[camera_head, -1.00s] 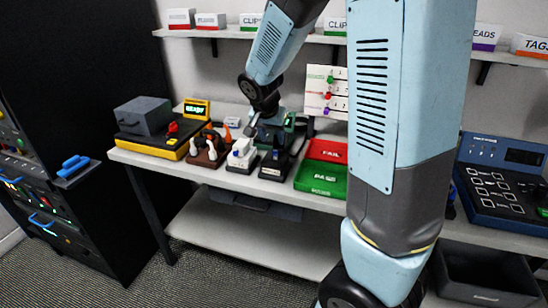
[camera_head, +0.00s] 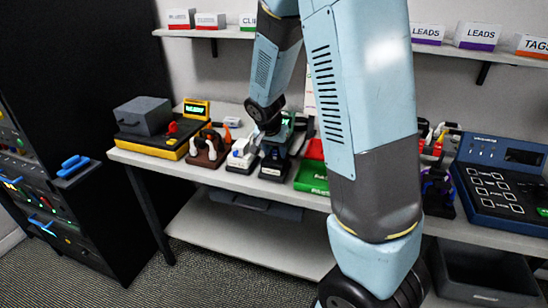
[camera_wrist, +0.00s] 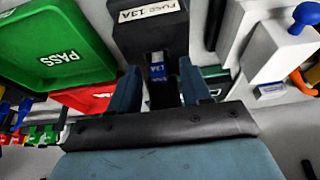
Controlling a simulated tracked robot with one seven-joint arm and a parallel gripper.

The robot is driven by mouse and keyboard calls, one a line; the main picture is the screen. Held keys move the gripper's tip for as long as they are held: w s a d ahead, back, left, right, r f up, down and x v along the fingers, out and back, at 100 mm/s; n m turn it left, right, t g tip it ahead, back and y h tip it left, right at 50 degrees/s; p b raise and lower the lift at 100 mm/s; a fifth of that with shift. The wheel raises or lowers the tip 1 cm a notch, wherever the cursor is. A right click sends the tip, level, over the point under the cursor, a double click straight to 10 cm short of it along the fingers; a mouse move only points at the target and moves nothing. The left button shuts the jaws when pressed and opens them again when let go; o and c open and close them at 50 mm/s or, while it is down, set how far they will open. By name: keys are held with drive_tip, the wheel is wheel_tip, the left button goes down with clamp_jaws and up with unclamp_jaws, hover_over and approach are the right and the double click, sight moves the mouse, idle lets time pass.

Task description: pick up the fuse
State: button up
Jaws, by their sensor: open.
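The fuse (camera_wrist: 157,71) is a small white and blue piece marked 13A in the wrist view. It sits upside down to the picture in a dark block, the fuse holder (camera_wrist: 150,35), labelled FUSE 13A. My gripper (camera_wrist: 160,74) is open, with one blue-grey finger on each side of the fuse. I cannot tell whether the fingers touch it. In the head view the dark fuse holder (camera_head: 274,166) stands on the bench, and my wrist is just above it. The fuse and fingertips cannot be made out there.
A green PASS tray (camera_wrist: 50,45) and a red tray (camera_wrist: 85,98) lie beside the holder. A white block with a blue knob (camera_wrist: 275,48) stands close on the other side. In the head view, a brown stand (camera_head: 207,152) and a yellow-black unit (camera_head: 155,143) are further left.

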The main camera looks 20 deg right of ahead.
drive_tip(key=shift+c, duration=0.5)
clamp_jaws()
drive_tip(key=shift+r, duration=0.1)
drive_tip(key=shift+r, duration=0.2)
wheel_tip(320, 180, up, 2)
drive_tip(key=shift+r, duration=0.15)
drive_tip(key=s+d+r, duration=0.1)
drive_tip(key=s+r, duration=1.2)
drive_tip(key=s, duration=0.1)
drive_tip(key=shift+d, duration=0.3)
